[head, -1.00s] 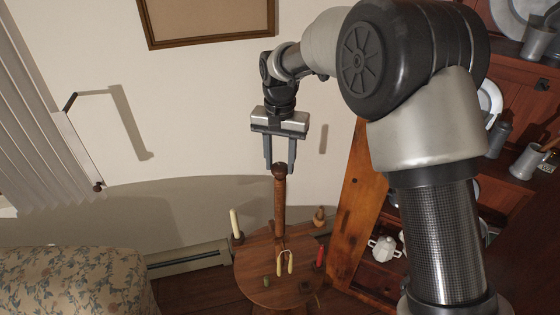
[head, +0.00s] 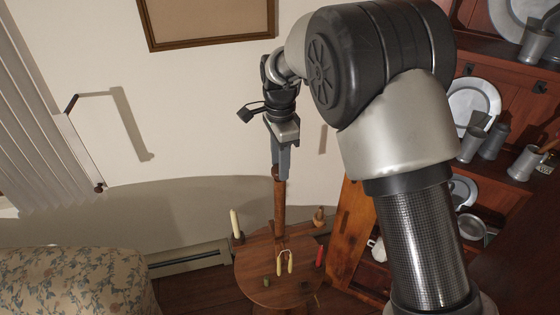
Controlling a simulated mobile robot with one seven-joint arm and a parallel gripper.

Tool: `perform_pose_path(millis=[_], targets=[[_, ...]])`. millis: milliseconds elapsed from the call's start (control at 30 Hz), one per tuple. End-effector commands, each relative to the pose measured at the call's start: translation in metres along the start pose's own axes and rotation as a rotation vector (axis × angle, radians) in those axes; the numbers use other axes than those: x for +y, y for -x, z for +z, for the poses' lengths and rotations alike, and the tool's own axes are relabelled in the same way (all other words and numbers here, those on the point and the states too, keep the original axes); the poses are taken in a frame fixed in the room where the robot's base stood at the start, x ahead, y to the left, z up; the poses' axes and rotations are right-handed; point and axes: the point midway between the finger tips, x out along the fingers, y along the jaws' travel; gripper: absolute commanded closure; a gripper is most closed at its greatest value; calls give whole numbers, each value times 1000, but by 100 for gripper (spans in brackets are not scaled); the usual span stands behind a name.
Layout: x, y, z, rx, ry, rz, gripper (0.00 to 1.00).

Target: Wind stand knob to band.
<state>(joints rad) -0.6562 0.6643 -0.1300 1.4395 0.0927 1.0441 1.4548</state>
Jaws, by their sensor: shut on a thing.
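The stand is a round wooden table top (head: 255,262) with an upright wooden post (head: 279,208) rising from it. A dark round knob tops the post; the fingers now hide most or all of it. My gripper (head: 281,174) points straight down over the post top, seen nearly edge-on. It is shut on the knob, its fingertips at the post's upper end. I cannot make out a band on the post from here.
On the stand are a cream candle (head: 235,224), a yellow looped pair of candles (head: 284,262), a red item (head: 320,256) and a small brown figure (head: 319,214). Shelves with pewter plates (head: 473,105) stand right; a floral sofa (head: 80,282) is at left.

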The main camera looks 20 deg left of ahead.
Motion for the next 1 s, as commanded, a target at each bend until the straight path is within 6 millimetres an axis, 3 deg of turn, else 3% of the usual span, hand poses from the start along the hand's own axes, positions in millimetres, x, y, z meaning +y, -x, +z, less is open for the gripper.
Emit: perform_pose_path(millis=[1000], targets=[[-1, 1, 1, 0, -962, -3, 86]])
